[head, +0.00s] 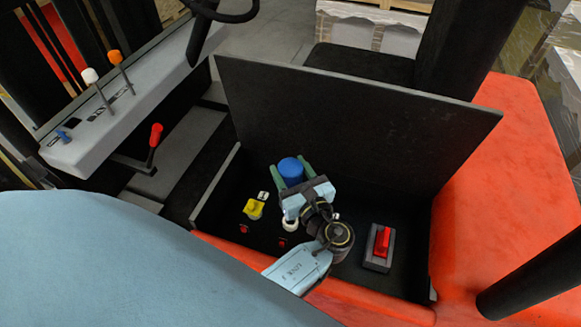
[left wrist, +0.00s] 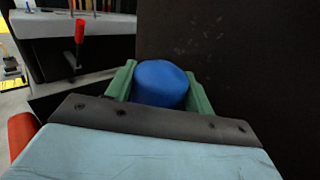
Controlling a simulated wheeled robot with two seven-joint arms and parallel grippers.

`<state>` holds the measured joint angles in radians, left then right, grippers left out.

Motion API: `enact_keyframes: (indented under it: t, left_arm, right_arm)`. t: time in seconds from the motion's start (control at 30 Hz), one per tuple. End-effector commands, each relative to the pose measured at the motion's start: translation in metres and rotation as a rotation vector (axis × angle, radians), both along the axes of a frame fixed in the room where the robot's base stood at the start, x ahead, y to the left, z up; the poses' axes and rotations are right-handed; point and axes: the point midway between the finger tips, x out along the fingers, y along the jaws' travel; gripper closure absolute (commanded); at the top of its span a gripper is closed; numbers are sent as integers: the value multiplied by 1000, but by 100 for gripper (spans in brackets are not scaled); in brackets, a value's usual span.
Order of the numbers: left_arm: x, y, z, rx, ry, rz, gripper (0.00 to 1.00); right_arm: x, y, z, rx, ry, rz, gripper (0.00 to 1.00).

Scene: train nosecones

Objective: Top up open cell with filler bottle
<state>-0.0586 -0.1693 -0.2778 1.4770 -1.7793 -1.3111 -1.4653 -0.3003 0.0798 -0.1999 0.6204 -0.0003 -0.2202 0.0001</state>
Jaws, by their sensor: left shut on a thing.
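The filler bottle, blue and rounded at the top (head: 291,170), is between the green fingers of my left gripper (head: 292,181), which is shut on it. In the left wrist view the blue bottle (left wrist: 160,83) sits between both fingers; its lower part is hidden. The gripper is over the dark battery bay (head: 330,262). A pale ring-like opening (head: 290,225) shows just below the gripper, partly covered by it; I cannot tell for sure that it is the open cell. A yellow cap (head: 253,209) stands left of it. My right gripper is not in view.
A raised dark panel (head: 350,125) stands behind the bay. A grey block with a red handle (head: 382,243) is at the right. Small red caps (head: 282,243) lie in front. The red-knobbed lever (head: 155,134) and the steering wheel (head: 222,10) are at the left and back.

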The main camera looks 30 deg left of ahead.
Motion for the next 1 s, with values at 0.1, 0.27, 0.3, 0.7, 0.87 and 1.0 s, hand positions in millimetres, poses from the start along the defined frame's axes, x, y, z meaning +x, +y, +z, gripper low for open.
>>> enact_keyframes:
  t: [0.1,0.27,0.3,0.7,0.87,1.0]
  left_arm:
    - [1,0,-9,2,-2,0,83]
    - [1,0,-21,2,-2,0,83]
    - [1,0,-23,2,-2,0,83]
    - [1,0,-51,3,-2,0,83]
    - [1,0,-62,2,-3,0,83]
    - [1,0,-71,2,-2,-1,83]
  right_arm:
    - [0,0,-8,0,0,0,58]
    - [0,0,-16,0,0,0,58]
    - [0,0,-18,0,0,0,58]
    - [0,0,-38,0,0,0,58]
    - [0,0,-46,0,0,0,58]
    - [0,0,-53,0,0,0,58]
